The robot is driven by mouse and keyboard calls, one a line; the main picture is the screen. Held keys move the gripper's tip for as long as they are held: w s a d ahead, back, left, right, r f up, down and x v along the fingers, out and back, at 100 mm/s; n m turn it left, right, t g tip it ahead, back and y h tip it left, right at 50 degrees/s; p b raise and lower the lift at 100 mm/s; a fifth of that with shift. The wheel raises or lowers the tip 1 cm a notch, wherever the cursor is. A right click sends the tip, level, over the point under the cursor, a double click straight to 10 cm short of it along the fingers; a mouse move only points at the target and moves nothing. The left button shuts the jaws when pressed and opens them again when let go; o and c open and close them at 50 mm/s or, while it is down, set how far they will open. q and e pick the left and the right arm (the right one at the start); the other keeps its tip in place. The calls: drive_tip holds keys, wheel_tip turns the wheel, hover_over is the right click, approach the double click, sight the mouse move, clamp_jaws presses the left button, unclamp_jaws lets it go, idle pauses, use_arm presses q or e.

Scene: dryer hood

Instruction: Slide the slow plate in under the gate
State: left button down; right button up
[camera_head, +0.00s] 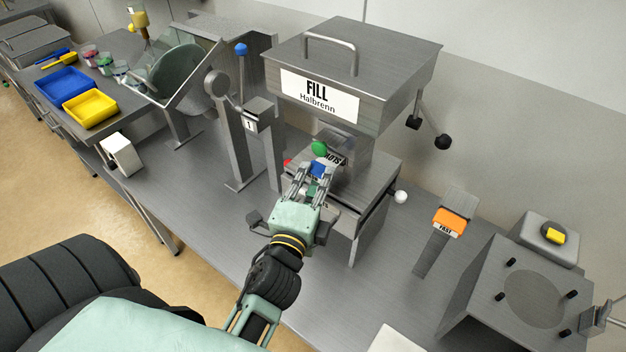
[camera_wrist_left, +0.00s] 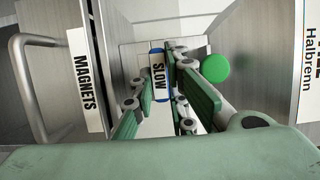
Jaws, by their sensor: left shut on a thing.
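The slow plate is a metal plate with a blue grip (camera_head: 318,168) and a white SLOW label (camera_head: 332,158), which also shows in the wrist view (camera_wrist_left: 158,77). My left gripper (camera_head: 314,174) is shut on the blue grip, just below the FILL Halbrenn hopper (camera_head: 365,65). The metal plate body lies at the narrow metal throat (camera_head: 355,165) under the hopper; how far in it sits is hidden. A green knob (camera_head: 319,148) is beside the label and also shows in the wrist view (camera_wrist_left: 215,68). The gate itself is not clearly visible. My right gripper is not in view.
An orange FAST plate (camera_head: 449,222) rests to the right. A metal post with a number 1 tag (camera_head: 249,125) stands just left of the hopper. In the wrist view, a handled MAGNETS panel (camera_wrist_left: 86,80) is close on the left. The front bench surface (camera_head: 200,235) is clear.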

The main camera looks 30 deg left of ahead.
sight(326, 164)
use_arm(q)
drive_tip(key=shift+w+d+p, duration=0.2)
drive_tip(key=shift+w+p, duration=0.1)
drive_tip(key=shift+w, duration=1.8)
drive_tip(key=c, duration=1.6)
unclamp_jaws()
drive_tip(key=shift+c, duration=0.2)
